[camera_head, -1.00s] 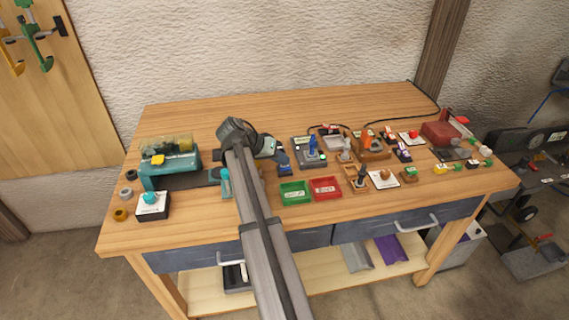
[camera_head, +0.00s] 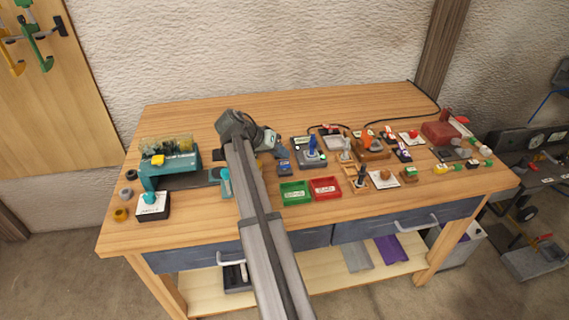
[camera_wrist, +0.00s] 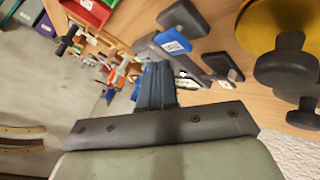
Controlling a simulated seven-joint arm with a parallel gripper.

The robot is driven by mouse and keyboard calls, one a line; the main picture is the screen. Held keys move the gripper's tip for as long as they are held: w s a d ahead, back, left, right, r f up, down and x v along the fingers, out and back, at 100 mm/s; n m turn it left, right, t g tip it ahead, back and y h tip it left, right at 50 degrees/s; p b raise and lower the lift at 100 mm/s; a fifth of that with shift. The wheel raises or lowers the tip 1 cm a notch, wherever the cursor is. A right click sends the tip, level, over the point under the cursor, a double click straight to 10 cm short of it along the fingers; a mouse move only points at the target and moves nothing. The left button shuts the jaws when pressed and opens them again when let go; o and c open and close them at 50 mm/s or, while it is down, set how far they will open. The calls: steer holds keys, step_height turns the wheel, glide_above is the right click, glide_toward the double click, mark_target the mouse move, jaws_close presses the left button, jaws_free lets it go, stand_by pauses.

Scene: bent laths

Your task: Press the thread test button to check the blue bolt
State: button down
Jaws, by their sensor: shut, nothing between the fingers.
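The blue bolt (camera_head: 313,145) stands upright in a dark tester box (camera_head: 300,161) right of my gripper in the head view. A small pale spot and a green one show on the tester's top; I cannot tell for sure which is the test button. My gripper (camera_head: 284,153) is shut and empty, just left of the tester and above the bench. In the wrist view the shut fingers (camera_wrist: 156,68) point away from the camera and hide part of what lies beyond them. I cannot make out the bolt there.
A dark block with a blue label (camera_head: 285,169) lies just below my gripper. Green (camera_head: 293,203) and red (camera_head: 337,197) trays stand in front. Several small fixtures crowd the right; a teal machine (camera_head: 150,180) stands left.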

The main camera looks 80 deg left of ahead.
mark_target(282, 163)
steer(key=shift+r, duration=2.5)
